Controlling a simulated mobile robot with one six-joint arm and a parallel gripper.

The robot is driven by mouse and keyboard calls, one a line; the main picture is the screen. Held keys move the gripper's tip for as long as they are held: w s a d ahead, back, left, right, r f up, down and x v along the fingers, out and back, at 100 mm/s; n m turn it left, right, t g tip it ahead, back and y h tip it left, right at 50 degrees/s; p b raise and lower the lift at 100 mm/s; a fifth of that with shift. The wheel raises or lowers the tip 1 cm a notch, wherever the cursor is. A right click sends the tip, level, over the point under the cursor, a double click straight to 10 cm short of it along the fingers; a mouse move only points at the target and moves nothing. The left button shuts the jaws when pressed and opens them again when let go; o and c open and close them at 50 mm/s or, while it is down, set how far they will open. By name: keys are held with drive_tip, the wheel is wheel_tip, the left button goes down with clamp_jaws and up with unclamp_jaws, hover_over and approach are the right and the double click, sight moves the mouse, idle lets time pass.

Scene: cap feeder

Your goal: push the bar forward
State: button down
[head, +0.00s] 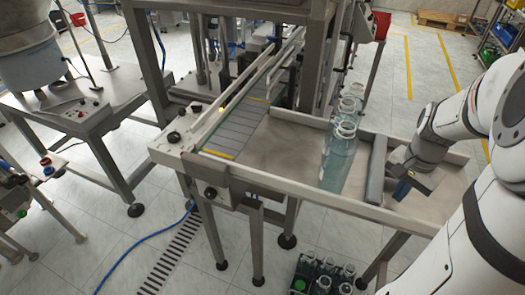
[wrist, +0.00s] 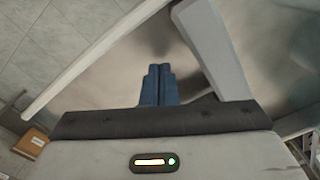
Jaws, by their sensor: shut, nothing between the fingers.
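The bar (head: 376,170) is a grey upright strip standing across the metal tray table (head: 285,140), right of a row of clear glass bottles (head: 334,160). In the wrist view the bar (wrist: 212,45) runs slantwise at the upper middle. My gripper (head: 401,190) is on the right side of the bar, low over the tray. Its blue fingers (wrist: 158,82) are shut together with nothing between them. In the wrist view they lie just left of the bar; I cannot tell whether they touch it.
A slatted conveyor (head: 235,128) runs off at the tray's left. A raised metal rim (head: 300,184) edges the tray. A crate of bottles (head: 322,274) stands on the floor in front. The tray right of the bar is clear apart from my gripper.

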drive_tip(key=w+a+p, duration=0.1)
drive_tip(key=w+a, duration=0.3)
drive_tip(key=a, duration=0.8)
drive_tip(key=w+a+p, duration=0.1)
drive_tip(key=w+a, duration=0.3)
drive_tip(key=a, duration=0.9)
drive_tip(key=w+a+f, duration=0.1)
drive_tip(key=w+a, duration=0.3)
drive_tip(key=a, duration=0.9)
drive_tip(key=shift+w+a+p, duration=0.15)
drive_tip(key=shift+w+p, duration=0.05)
drive_tip(key=shift+p, duration=0.2)
wheel_tip(320, 180, up, 10)
drive_tip(key=d+p, duration=0.2)
drive_tip(key=p, duration=0.4)
drive_tip(key=shift+s, duration=0.35)
